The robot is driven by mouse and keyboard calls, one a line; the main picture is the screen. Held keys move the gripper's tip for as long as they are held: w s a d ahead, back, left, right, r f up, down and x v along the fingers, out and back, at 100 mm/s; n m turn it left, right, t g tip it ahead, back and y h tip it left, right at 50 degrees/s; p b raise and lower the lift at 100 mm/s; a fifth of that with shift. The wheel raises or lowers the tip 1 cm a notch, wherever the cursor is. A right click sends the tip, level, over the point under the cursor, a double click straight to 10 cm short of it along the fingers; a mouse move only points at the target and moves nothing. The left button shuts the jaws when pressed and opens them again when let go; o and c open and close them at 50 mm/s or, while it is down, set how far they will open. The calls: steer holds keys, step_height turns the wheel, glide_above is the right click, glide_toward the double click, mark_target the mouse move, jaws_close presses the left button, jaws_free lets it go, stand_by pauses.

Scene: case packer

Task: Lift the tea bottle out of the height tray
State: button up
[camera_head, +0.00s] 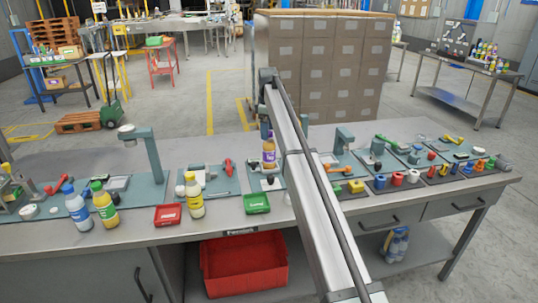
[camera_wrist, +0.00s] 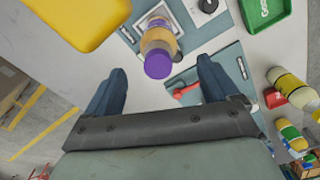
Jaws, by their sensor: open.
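The bottle with a purple cap and amber body, which I take as the tea bottle, stands upright on a teal station plate (camera_head: 265,184) in the head view (camera_head: 269,155). In the wrist view its purple cap (camera_wrist: 158,62) faces my camera. My gripper (camera_wrist: 160,68) is open, with one dark blue finger on each side of the bottle's line and visible gaps to both. Its fingers are mostly hidden by my arm in the head view.
A green tray (camera_head: 257,203) and a red tray (camera_head: 168,215) lie at the bench front. A yellow-capped bottle (camera_head: 194,195) stands between them. A yellow block (camera_wrist: 82,18) is close to one finger in the wrist view. Several gauges and posts crowd the bench.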

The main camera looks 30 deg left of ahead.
mark_target(269, 151)
steer(key=shift+w+d+f, duration=0.1)
steer(key=shift+d+f, duration=0.05)
steer(key=shift+f, duration=1.15)
steer(key=shift+w+d+f, duration=0.1)
steer(key=shift+f, duration=1.15)
jaws_close()
